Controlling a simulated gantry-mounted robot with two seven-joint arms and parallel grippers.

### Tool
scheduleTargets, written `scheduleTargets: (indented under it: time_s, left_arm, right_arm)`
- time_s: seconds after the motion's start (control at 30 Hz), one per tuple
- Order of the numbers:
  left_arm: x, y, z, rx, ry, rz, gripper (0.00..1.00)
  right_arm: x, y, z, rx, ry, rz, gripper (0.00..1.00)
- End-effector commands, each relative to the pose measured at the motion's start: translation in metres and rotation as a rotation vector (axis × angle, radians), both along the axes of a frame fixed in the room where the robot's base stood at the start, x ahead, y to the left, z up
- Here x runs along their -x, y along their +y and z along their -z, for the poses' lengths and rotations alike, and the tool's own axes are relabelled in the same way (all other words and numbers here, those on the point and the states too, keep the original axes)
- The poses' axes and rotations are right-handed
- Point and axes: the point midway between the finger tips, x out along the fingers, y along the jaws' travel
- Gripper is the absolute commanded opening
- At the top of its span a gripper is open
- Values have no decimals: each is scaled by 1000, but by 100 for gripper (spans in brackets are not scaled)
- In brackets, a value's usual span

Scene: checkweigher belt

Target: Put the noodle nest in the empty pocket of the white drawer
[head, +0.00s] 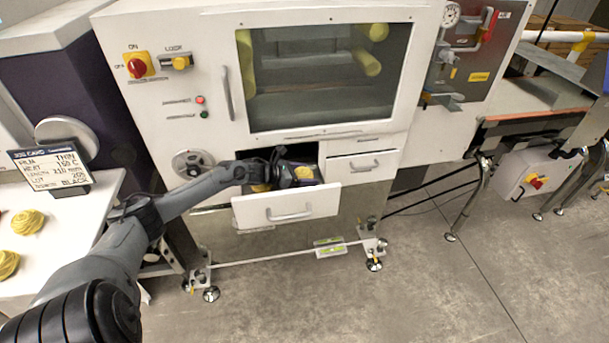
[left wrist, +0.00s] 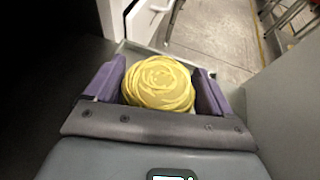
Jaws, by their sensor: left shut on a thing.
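The noodle nest (left wrist: 158,82) is a round yellow coil. It sits between the two purple fingers of my left gripper (left wrist: 157,88), which is shut on it. In the head view my left gripper (head: 299,175) is over the opened white drawer (head: 270,209), behind its front panel, with the nest (head: 305,173) showing at its end. Another yellow patch (head: 260,187) shows in the drawer to the left of the gripper. The arm hides much of the drawer's inside, so I cannot tell which pocket is under the nest or whether it touches the bottom. My right gripper is out of view.
A closed drawer (head: 362,166) is right of the open one. The machine's window (head: 325,78) is above. A white table (head: 60,232) at left holds more nests (head: 27,222) and a label sign (head: 52,168). The floor (head: 400,290) in front is mostly clear.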

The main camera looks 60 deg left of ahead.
Motion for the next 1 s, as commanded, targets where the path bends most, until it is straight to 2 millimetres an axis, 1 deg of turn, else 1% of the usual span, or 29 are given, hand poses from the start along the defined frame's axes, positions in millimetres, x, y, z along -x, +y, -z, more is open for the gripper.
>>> scheduleTargets:
  time_s: [0.13, 0.17, 0.23, 0.27, 0.57, 0.67, 0.77, 0.83, 1.0]
  left_arm:
    - [0, 0, 0, -1, -1, 0, 49]
    - [0, 0, 0, 0, 0, 0, 87]
    - [0, 0, 0, 0, 0, 0, 98]
    - [0, 0, 0, 0, 0, 0, 100]
    - [0, 0, -2, 1, 0, 0, 100]
    - [0, 0, -8, 2, -1, -1, 100]
    - [0, 0, -17, 2, -1, -1, 100]
    - [7, 1, -14, -1, 5, 0, 100]
    - [25, 4, -23, -2, 4, 0, 100]
  right_arm:
    - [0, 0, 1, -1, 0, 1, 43]
    - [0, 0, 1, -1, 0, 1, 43]
    - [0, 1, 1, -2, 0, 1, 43]
    - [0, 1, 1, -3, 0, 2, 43]
    - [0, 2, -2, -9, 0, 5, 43]
    - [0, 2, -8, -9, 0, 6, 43]
    - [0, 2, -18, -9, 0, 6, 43]
    - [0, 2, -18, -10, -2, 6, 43]
    - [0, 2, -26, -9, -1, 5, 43]
